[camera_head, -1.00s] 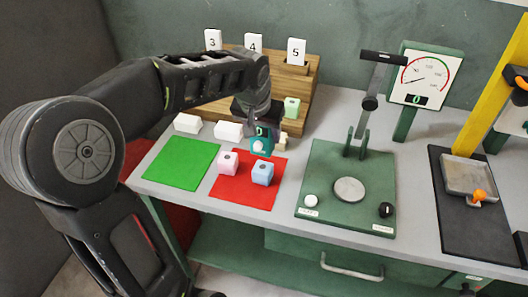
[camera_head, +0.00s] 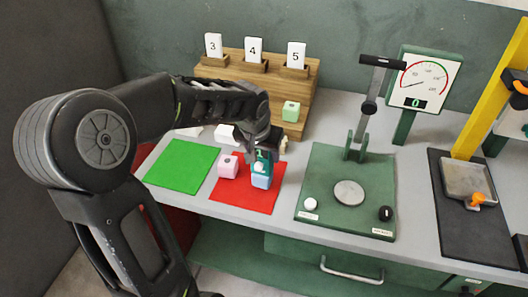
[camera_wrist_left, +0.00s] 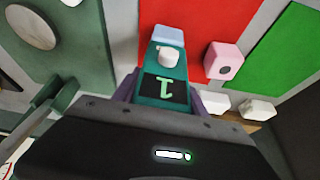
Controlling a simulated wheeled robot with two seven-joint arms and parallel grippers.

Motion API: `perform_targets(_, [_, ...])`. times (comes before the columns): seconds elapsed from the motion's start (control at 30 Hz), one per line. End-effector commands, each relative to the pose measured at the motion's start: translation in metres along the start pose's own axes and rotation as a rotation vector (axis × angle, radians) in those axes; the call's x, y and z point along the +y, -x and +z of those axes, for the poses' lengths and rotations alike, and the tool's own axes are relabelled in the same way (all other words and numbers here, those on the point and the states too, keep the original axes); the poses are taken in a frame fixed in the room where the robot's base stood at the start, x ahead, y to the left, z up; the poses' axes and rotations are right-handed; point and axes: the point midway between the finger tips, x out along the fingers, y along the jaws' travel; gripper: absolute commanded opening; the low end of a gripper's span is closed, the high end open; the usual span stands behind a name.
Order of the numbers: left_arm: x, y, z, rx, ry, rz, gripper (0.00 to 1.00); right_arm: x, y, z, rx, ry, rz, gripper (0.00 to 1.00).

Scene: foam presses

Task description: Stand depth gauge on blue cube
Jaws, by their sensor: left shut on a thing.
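The blue cube (camera_head: 261,181) stands on the red mat (camera_head: 236,199). My left gripper (camera_head: 260,153) is shut on the teal depth gauge (camera_head: 261,166) and holds it upright at the blue cube's top. In the left wrist view the depth gauge (camera_wrist_left: 163,88) sticks out between the fingers, with a dark display and a white round knob. The blue cube (camera_wrist_left: 167,36) shows just past its far end. Whether gauge and cube touch I cannot tell. My right gripper is not in view.
A pink cube (camera_head: 228,165) stands left of the blue one on the red mat. A green mat (camera_head: 182,165) lies further left, and white blocks (camera_head: 228,133) lie behind. A wooden rack (camera_head: 313,90) holds a green cube (camera_head: 290,111). A green press (camera_head: 330,200) stands to the right.

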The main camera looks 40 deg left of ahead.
Motion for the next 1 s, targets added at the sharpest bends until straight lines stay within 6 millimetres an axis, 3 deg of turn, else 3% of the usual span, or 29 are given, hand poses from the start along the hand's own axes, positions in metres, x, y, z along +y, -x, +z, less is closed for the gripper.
perform_targets(0.17, [0.0, -0.004, 0.001, 0.001, 0.0, 0.0, 0.02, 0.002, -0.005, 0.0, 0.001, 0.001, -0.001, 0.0])
perform_targets(0.2, [0.0, -0.003, 0.001, 0.0, 0.0, 0.0, 0.51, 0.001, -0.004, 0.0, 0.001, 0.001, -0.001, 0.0])
perform_targets(0.43, [0.0, -0.003, 0.001, 0.0, 0.0, 0.0, 0.7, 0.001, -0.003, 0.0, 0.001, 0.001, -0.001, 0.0])
perform_targets(0.77, [0.0, 0.0, 0.0, 0.0, 0.0, 0.0, 0.72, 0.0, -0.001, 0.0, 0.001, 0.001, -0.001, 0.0])
perform_targets(1.0, [0.0, 0.023, -0.001, 0.004, 0.0, -0.001, 0.72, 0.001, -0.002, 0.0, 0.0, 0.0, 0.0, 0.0])
